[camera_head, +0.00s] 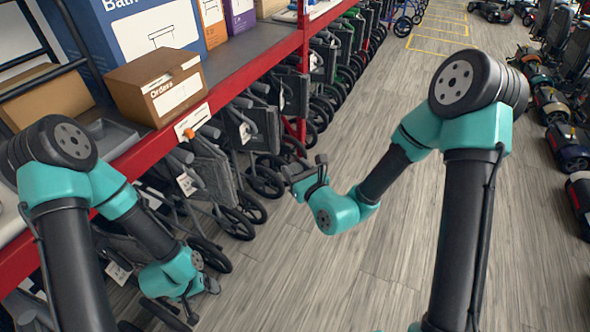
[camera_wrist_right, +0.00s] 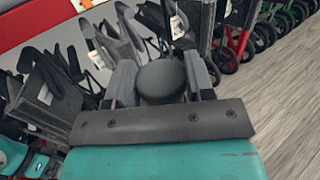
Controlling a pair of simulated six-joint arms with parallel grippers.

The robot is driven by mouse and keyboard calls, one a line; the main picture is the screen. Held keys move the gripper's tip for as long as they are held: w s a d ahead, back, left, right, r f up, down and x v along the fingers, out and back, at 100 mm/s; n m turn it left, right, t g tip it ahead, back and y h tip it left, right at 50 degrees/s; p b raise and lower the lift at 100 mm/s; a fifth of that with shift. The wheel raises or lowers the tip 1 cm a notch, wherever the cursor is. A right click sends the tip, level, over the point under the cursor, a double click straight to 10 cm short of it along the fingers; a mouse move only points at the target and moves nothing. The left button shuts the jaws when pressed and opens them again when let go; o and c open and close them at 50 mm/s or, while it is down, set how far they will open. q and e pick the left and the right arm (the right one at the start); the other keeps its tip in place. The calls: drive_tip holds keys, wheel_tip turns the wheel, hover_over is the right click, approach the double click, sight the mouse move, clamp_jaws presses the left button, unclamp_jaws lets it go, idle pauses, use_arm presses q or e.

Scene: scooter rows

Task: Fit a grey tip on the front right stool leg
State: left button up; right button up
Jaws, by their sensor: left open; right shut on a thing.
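My right gripper (camera_head: 305,170) is held over the aisle floor, in front of the shelf. In the right wrist view its two grey fingers (camera_wrist_right: 160,75) are shut on a dark grey round piece, which looks like a grey tip (camera_wrist_right: 161,80). My left gripper (camera_head: 205,287) is low at the left, near the folded wheeled frames; it is open, and nothing shows in it. I cannot make out a stool or its front right leg for certain. A grey moulded piece (camera_head: 113,135) on the shelf is partly hidden behind my left arm and the Orders box.
A red-edged shelf (camera_head: 255,72) carries a cardboard Orders box (camera_head: 157,85) and a large blue box (camera_head: 135,30). Folded wheeled frames (camera_head: 215,170) stand beneath it. Scooters (camera_head: 568,145) line the far right. The wooden aisle floor (camera_head: 360,255) is clear.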

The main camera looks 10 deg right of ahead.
drive_tip(key=shift+f, duration=0.1)
drive_tip(key=w+a+f+n+g+y, duration=0.2)
drive_tip(key=w+f+n+g+y, duration=0.1)
drive_tip(key=f+n+g+y, duration=0.2)
drive_tip(key=w+a+f+n+g+y, duration=0.2)
drive_tip(key=f+n+g+y, duration=0.4)
drive_tip(key=g, duration=0.4)
drive_tip(key=shift+w+a+f+n, duration=0.3)
drive_tip(key=shift+w+f+n, duration=0.5)
drive_tip(key=shift+f, duration=0.2)
drive_tip(key=shift+d, duration=0.1)
drive_tip(key=s+d+f+m+t+h, duration=0.1)
drive_tip(key=s+d+m+t+h, duration=0.1)
drive_tip(key=d+m+t+h, duration=0.2)
drive_tip(key=s+d+f+m+t+h, duration=0.1)
drive_tip(key=d+m+t+h, duration=0.4)
drive_tip(key=d+t, duration=0.5)
drive_tip(key=shift+s+d+f+m+h, duration=0.3)
drive_tip(key=shift+s+d+m, duration=0.2)
drive_tip(key=shift+d+m, duration=0.65)
drive_tip(key=shift+a+f, duration=0.1)
drive_tip(key=w+f+m+t+h, duration=0.2)
drive_tip(key=w+f+m+h, duration=0.2)
drive_tip(key=f, duration=0.7)
drive_tip(key=m+h, duration=0.2)
drive_tip(key=h, duration=0.2)
drive_tip(key=shift+f, duration=0.3)
